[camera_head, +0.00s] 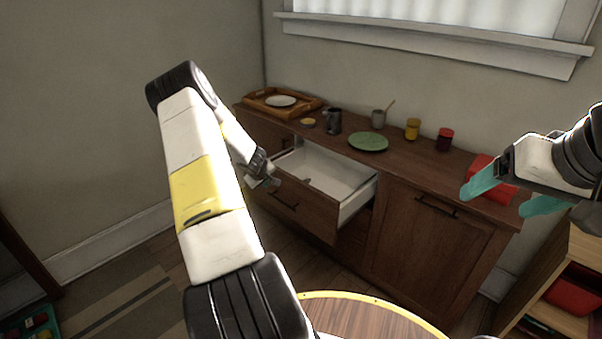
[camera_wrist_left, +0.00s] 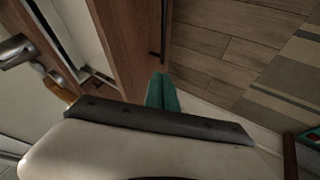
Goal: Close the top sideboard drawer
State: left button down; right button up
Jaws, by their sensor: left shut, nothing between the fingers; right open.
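The top drawer (camera_head: 315,212) of the brown wooden sideboard (camera_head: 430,240) is pulled open, and its white inside shows. Its dark bar handle (camera_head: 284,199) is on the front panel. My left gripper (camera_head: 272,182) is shut and empty at the drawer front's upper left part, partly hidden behind my wrist. In the left wrist view its teal fingers (camera_wrist_left: 162,92) are beside the outer face of the drawer front (camera_wrist_left: 128,45), near the handle (camera_wrist_left: 164,28); I cannot tell whether they touch it. My right gripper (camera_head: 493,204) is open and empty over the sideboard's right end.
On the sideboard top are a wooden tray (camera_head: 258,104) with a plate, a dark mug (camera_head: 334,121), a green plate (camera_head: 368,142), a grey cup (camera_head: 378,119), yellow and dark red jars, and a red item (camera_head: 490,172) near my right gripper. A round table (camera_head: 370,318) stands in front.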

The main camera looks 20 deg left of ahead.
pick_arm(q)
jog(key=x, duration=0.3)
jog(key=w+x, duration=0.1)
jog(key=x, duration=0.2)
jog(key=d+r+x, duration=0.1)
jog(key=x, duration=0.3)
jog(key=shift+w+d+f, duration=0.1)
jog(key=shift+w, duration=0.25)
jog(key=shift+w+d, duration=0.25)
jog(key=shift+w, duration=0.4)
jog(key=shift+w+d, duration=0.1)
